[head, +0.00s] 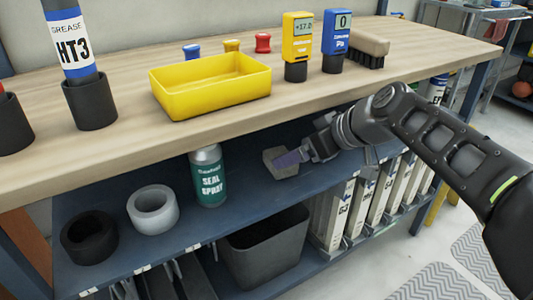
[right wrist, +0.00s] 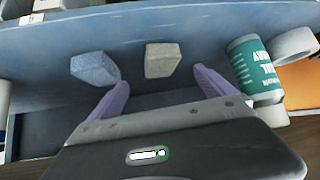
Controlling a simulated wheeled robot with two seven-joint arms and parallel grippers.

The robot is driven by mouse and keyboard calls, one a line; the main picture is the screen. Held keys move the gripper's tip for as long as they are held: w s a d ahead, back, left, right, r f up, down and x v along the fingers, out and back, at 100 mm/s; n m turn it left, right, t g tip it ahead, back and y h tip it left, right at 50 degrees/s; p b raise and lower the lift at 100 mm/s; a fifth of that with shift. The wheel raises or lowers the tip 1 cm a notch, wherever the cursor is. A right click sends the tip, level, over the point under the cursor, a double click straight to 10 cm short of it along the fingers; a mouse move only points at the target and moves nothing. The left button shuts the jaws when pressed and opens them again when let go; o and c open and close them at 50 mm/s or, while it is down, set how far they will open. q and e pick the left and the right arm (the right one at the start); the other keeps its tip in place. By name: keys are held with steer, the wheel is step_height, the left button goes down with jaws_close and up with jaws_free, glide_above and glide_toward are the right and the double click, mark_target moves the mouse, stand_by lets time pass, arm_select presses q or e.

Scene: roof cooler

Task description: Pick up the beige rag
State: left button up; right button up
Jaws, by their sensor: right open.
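The beige rag (right wrist: 162,60), a small folded block, lies on the blue lower shelf. In the head view the rag (head: 281,168) is partly covered by my right gripper (head: 297,157). In the right wrist view my right gripper (right wrist: 163,88) is open and empty. Its two purple fingers point toward the rag, which lies just beyond the fingertips, between their lines. I cannot tell whether a finger touches it. My left gripper is not in view.
A blue-grey rag (right wrist: 93,68) lies beside the beige one, near one finger. A green-and-white seal spray can (head: 208,176) stands on the shelf (head: 130,245), left of the gripper. The wooden worktop (head: 120,145) overhangs the shelf. A dark bin (head: 265,250) sits below.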

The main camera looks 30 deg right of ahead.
steer(key=shift+w, duration=0.2)
steer(key=shift+b+x, duration=0.45)
steer(key=shift+x, duration=0.5)
steer(key=shift+w+f, duration=0.15)
steer(key=shift+f, duration=0.1)
steer(key=shift+w, duration=0.1)
